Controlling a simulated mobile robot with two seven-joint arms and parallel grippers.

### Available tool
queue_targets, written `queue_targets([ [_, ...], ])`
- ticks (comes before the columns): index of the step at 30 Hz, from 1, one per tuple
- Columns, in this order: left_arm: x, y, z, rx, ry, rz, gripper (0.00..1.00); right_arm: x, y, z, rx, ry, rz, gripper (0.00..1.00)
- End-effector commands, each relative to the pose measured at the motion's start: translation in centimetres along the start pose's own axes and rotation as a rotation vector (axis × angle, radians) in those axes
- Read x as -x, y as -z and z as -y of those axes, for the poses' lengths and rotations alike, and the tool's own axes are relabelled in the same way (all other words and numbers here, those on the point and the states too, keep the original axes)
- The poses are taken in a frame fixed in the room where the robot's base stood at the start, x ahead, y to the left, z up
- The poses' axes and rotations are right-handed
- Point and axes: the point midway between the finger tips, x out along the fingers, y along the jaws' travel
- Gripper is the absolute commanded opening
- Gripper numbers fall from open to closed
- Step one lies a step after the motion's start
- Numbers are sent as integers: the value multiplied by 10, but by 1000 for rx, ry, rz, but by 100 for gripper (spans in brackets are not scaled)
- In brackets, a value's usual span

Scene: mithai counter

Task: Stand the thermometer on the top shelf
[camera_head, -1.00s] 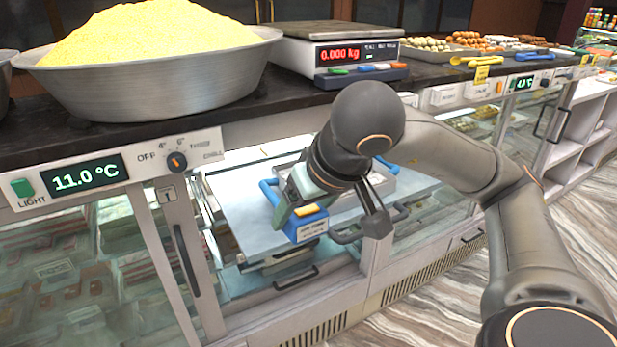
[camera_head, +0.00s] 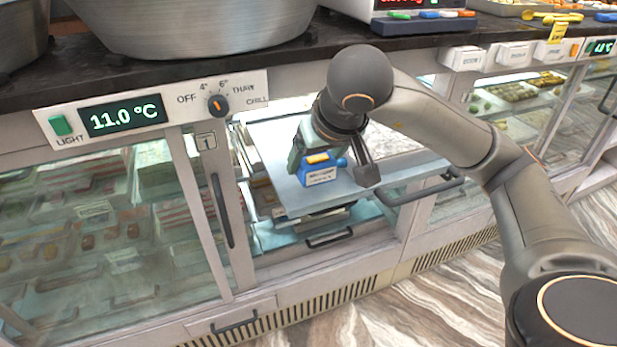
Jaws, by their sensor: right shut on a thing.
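The thermometer (camera_head: 320,176) is a small blue block with a yellow top and a white label on its front. My right gripper (camera_head: 318,157) is shut on it from above and behind and holds it roughly upright. It is over the pale top shelf (camera_head: 270,150) inside the open counter case, behind the shelf's front edge. I cannot tell whether its base touches the shelf. The gripper and wrist hide part of the shelf behind it. My left gripper is not in view.
A dark countertop (camera_head: 300,57) overhangs the opening, with a big metal bowl (camera_head: 200,25) on it. A control panel (camera_head: 150,105) reads 11.0 °C. A sliding door frame (camera_head: 213,190) stands left of the opening. A lower shelf has a dark handle (camera_head: 330,239).

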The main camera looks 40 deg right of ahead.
Motion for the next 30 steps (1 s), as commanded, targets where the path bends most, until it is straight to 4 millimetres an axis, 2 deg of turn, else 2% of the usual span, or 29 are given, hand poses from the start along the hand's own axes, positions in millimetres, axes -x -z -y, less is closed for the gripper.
queue_targets([
  [7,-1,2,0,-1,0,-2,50,-23,1,8,-1,1,2,16],
  [13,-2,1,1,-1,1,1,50,-43,-13,7,-1,0,1,16],
  [27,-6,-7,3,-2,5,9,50,-50,-17,7,-1,1,-3,16],
  [28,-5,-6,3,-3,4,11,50,-49,-17,7,-1,1,-2,79],
  [30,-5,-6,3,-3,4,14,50,-49,-16,7,-1,1,-1,87],
])
